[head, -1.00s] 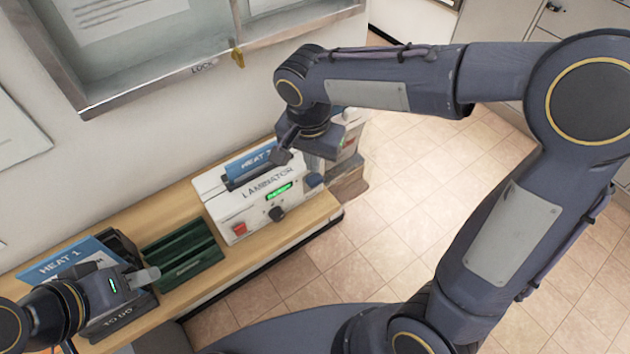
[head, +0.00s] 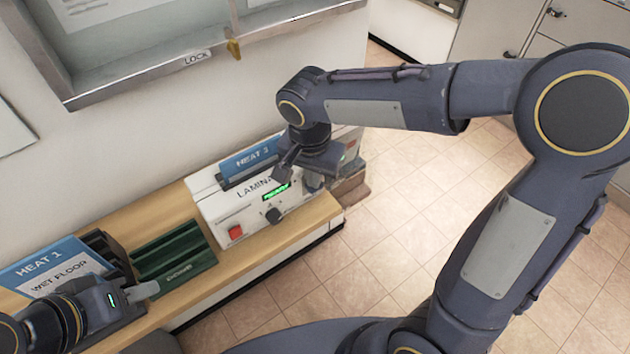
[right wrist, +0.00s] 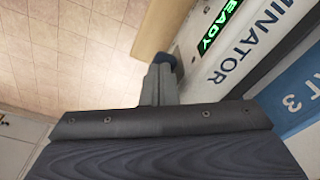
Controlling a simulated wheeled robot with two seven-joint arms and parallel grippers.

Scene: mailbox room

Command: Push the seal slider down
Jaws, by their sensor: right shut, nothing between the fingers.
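The white laminator (head: 215,205) stands on the wooden counter, with a blue HEAT 3 sheet (head: 250,160) upright in its top. A dark blue knob, apparently the seal slider (right wrist: 168,61), is on its right front edge. My right gripper (right wrist: 160,78) is shut and empty, its fingertips right at the knob; I cannot tell whether they touch. In the head view my right gripper (head: 314,180) is at the laminator's right end and covers the knob. My left gripper (head: 146,290) is at the lower left beside the dark tray; its finger opening is unclear.
A green slotted tray (head: 175,255) stands left of the laminator. A dark TO DO holder with blue HEAT 1 sheets (head: 45,262) is further left. A red button (head: 235,232) and black dial (head: 273,215) are on the laminator's front. Tiled floor lies right of the counter.

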